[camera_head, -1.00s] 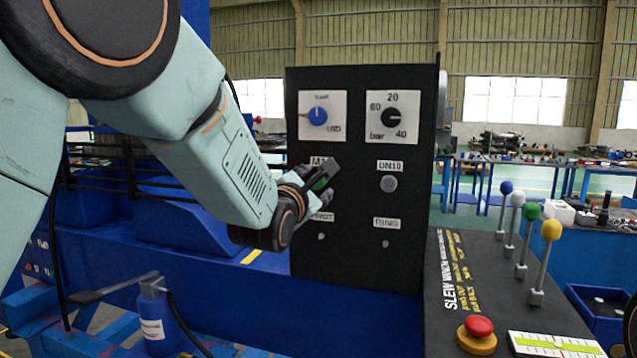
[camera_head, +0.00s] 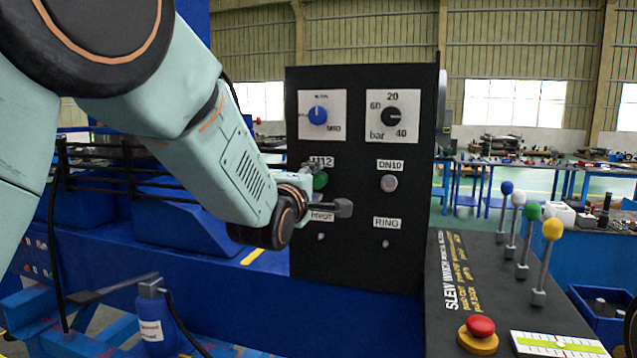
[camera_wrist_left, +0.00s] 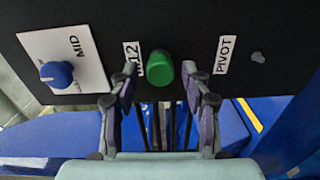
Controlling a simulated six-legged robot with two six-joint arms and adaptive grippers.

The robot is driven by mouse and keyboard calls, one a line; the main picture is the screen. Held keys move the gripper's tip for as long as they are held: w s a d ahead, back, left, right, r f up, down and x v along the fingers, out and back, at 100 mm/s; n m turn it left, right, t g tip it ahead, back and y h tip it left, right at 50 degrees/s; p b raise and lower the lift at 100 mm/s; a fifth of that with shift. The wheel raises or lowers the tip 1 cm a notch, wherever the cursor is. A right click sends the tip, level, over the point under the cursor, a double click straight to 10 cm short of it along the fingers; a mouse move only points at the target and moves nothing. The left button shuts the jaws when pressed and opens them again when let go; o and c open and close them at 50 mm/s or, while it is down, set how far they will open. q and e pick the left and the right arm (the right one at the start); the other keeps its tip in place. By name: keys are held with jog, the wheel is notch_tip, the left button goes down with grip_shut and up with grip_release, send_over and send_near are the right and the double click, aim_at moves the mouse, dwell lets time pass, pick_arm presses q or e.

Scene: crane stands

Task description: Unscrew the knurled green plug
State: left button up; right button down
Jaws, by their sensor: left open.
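The green plug (camera_head: 320,181) sits on the black panel (camera_head: 350,260) under the M12 label, partly covered by my left gripper in the head view. It shows clearly in the left wrist view (camera_wrist_left: 160,68) as a short green cylinder; knurling is too small to make out. My left gripper (camera_head: 327,187) is open at the panel, one finger towards the top of the plug and the other to its lower right. In the wrist view its fingertips (camera_wrist_left: 160,75) lie on both sides of the plug, with a gap on each side. My right gripper is not in view.
PIVOT and RING labels sit below. To the right, a console holds several ball-topped levers (camera_head: 541,262) and a red button (camera_head: 479,327).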

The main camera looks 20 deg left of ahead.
pick_arm(q)
jog(key=m, duration=0.4)
jog(key=shift+m, duration=0.3)
jog(key=m+b, duration=0.1)
jog(key=m, duration=0.4)
jog(key=shift+c, duration=0.4)
grip_shut()
jog(key=shift+s, duration=0.1)
dwell(0.6)
jog(key=n, duration=0.4)
jog(key=shift+f+n, duration=0.1)
jog(key=shift+n, duration=0.3)
